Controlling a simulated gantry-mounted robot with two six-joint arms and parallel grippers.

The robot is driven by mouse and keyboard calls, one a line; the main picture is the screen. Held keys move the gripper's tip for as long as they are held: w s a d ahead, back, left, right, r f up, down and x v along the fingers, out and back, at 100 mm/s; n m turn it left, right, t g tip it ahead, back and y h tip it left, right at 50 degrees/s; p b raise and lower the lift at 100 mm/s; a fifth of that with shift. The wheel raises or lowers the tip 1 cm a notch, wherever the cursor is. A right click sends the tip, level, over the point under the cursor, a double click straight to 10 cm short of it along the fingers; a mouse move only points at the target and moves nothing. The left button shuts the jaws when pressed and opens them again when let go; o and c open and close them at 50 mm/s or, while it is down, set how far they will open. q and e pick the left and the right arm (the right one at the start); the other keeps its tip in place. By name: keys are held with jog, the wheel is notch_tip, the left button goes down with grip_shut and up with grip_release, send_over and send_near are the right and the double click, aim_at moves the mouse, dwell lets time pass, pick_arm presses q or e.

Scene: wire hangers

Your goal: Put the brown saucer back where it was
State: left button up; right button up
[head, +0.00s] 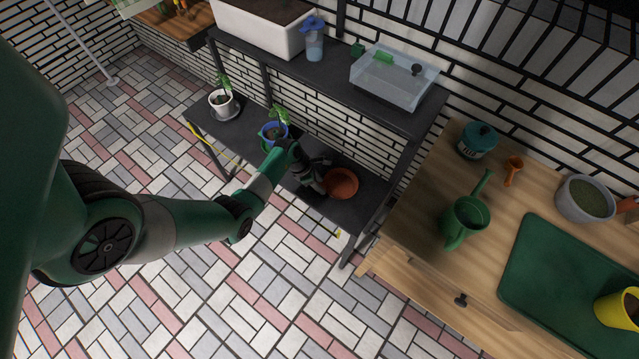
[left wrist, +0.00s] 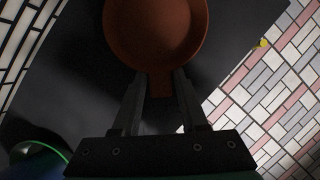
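The brown saucer (head: 342,183) is at the right end of the lower dark shelf (head: 352,211); I cannot tell whether it rests on the shelf or is just above it. It also shows at the top of the left wrist view (left wrist: 155,28), with a short tab pointing towards me. My left gripper (head: 318,181) is at the saucer's left side. In the left wrist view its two fingers (left wrist: 160,84) close on both sides of the tab. My right gripper is not in view.
A blue pot with a plant (head: 274,131) stands left of my gripper, and a white pot (head: 222,103) farther left. The upper shelf (head: 330,77) overhangs behind, carrying a clear box (head: 393,80). A wooden cabinet (head: 420,247) with a green watering can (head: 465,218) stands to the right.

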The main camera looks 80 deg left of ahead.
pick_arm(q)
jog(key=shift+o, duration=1.3)
jog(key=p+v, duration=0.7)
jog(key=v, duration=0.5)
jog(key=shift+r, duration=0.2)
jog(key=shift+w, duration=0.1)
